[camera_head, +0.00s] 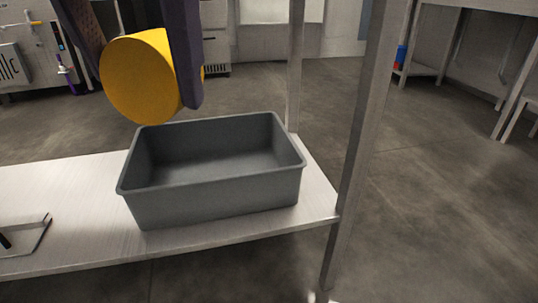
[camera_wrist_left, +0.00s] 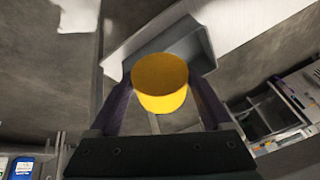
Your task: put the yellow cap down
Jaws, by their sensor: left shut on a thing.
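The yellow cap (camera_head: 139,80) is a short round disc, held tilted with its flat face toward the head camera. My left gripper (camera_head: 186,72) comes down from the top of the head view and is shut on the cap. In the left wrist view the cap (camera_wrist_left: 160,84) sits between the two dark fingers of the left gripper (camera_wrist_left: 162,98). The cap is in the air, above and behind the left back corner of the grey bin in the head view. My right gripper is not in view.
An empty grey bin (camera_head: 215,195) stands on a pale shelf (camera_head: 75,205). A metal post (camera_head: 362,140) rises at the shelf's right front corner. A small wire-edged item (camera_head: 28,236) lies at the shelf's left. Bare shelf lies left of the bin.

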